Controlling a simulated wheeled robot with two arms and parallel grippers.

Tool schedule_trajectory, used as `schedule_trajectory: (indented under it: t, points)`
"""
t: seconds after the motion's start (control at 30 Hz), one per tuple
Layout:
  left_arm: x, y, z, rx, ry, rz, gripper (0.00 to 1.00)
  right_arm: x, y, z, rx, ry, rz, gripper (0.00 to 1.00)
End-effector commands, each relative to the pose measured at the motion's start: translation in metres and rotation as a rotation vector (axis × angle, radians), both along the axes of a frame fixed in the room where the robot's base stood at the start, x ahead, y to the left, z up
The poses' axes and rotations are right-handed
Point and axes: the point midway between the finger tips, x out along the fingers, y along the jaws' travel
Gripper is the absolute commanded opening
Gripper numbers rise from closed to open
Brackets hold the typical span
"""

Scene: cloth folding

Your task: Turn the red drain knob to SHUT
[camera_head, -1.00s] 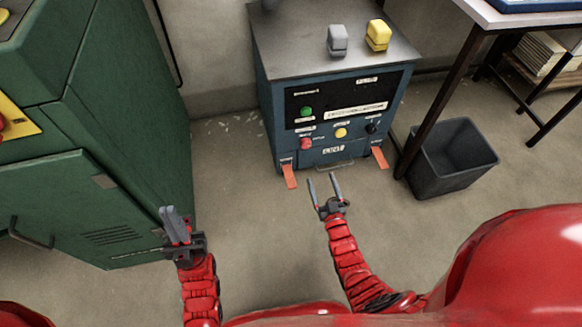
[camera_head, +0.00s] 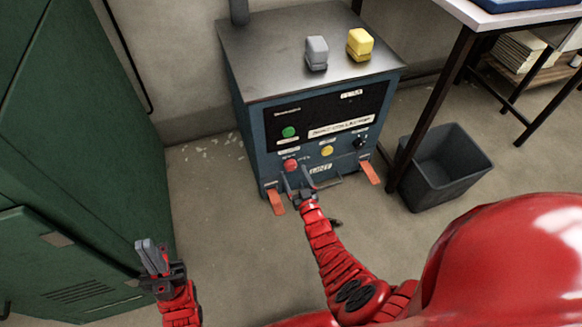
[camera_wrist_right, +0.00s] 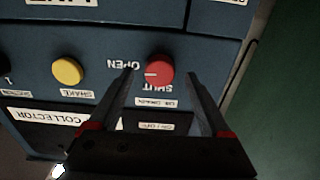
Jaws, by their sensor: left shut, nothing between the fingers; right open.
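The red drain knob (camera_head: 290,165) is on the lower left of the blue cabinet's front. In the right wrist view, the knob (camera_wrist_right: 160,71) has a white mark pointing left, toward the upside-down word OPEN; the word SHUT is below it. My right gripper (camera_head: 298,181) is open in front of the cabinet, close to the knob. In the right wrist view, its fingertips (camera_wrist_right: 160,76) appear on either side of the knob; I cannot tell whether they touch it. My left gripper (camera_head: 148,250) is shut and empty at the lower left, away from the cabinet.
The cabinet front also has a green button (camera_head: 288,132), a yellow knob (camera_head: 327,151) and a black knob (camera_head: 360,143). Orange pedals (camera_head: 276,202) stick out at its base.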

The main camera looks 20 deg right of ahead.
Motion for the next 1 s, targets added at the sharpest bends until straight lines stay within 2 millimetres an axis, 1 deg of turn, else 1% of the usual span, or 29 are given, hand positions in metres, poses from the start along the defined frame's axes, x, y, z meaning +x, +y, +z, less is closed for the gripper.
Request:
schedule_trajectory:
  t: [0.13, 0.47, 0.6, 0.87, 0.9, 0.93, 1.0]
  points:
    - [-0.0007, 0.0, -0.0035, 0.005, -0.004, 0.0, 0.0, 0.0061, 0.0011, -0.0007, 0.0, 0.0, -0.001, 0.82]
    - [-0.0011, 0.0001, -0.0031, 0.006, -0.005, 0.001, 0.0, 0.0073, 0.0014, -0.0001, 0.0, 0.001, -0.001, 0.82]
    - [-0.0011, 0.0001, -0.0031, 0.005, -0.005, 0.001, 0.0, 0.0073, 0.0014, -0.0001, 0.0, 0.001, -0.001, 0.57]
    - [-0.0011, 0.0001, -0.0031, 0.005, -0.006, 0.001, 0.0, 0.0071, 0.0016, -0.0001, 0.0, 0.001, -0.001, 0.1]
    - [-0.0011, 0.0001, -0.0031, 0.005, -0.006, 0.001, 0.0, 0.0071, 0.0016, -0.0001, 0.0, 0.001, -0.001, 0.03]
    - [-0.0011, 0.0001, -0.0031, 0.005, -0.006, 0.001, 0.0, 0.0071, 0.0016, -0.0001, 0.0, 0.001, -0.001, 0.0]
    - [-0.0011, 0.0001, -0.0031, 0.005, -0.006, 0.001, 0.0, 0.0071, 0.0017, -0.0001, -0.001, 0.001, -0.001, 0.0]
